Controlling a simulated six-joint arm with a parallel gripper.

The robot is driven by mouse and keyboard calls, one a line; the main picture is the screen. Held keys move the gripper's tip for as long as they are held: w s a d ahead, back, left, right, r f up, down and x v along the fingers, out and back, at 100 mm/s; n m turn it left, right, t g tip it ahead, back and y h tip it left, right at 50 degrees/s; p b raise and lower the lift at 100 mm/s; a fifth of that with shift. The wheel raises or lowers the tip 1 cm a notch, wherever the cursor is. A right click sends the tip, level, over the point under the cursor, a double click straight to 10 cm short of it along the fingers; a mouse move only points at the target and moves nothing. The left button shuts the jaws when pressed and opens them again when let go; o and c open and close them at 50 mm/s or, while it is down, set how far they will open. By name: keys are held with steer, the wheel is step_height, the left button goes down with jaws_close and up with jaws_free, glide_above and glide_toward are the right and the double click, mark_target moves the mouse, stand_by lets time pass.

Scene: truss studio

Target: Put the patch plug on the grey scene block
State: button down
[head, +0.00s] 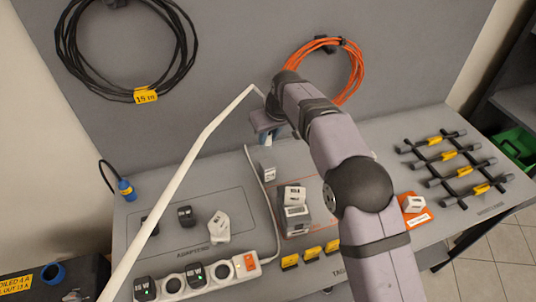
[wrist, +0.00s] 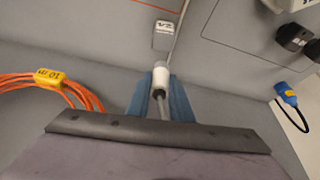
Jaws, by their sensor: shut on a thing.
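My gripper (head: 267,130) hangs over the back middle of the table, with its blue fingers pointing down. In the wrist view, my gripper (wrist: 160,100) is shut on a white plug-like piece, which I take as the patch plug (wrist: 160,77). In the head view the plug cannot be made out at the fingers. A grey block (head: 297,222), likely the grey scene block, stands in an orange-outlined area right of and nearer than my gripper. A labelled white piece (head: 293,195) shows at its top.
A small labelled block (head: 267,172) stands just below my gripper. A white socket strip (head: 233,270) with plugs lies at the front. A loose white plug (head: 219,225), a black plug (head: 185,213) and a blue connector (head: 126,189) are left.

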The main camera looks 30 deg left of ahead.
mark_target(269, 149)
steer(key=shift+f+p, duration=1.15)
steer(key=shift+f, duration=2.4)
steer(key=shift+f, duration=0.1)
steer(key=shift+f, duration=0.1)
steer(key=c, duration=1.6)
jaws_free()
steer(key=shift+o, duration=0.2)
steer(key=shift+r, duration=0.25)
steer(key=b+v, duration=0.4)
steer(key=v, duration=0.8)
steer(key=shift+w, duration=0.1)
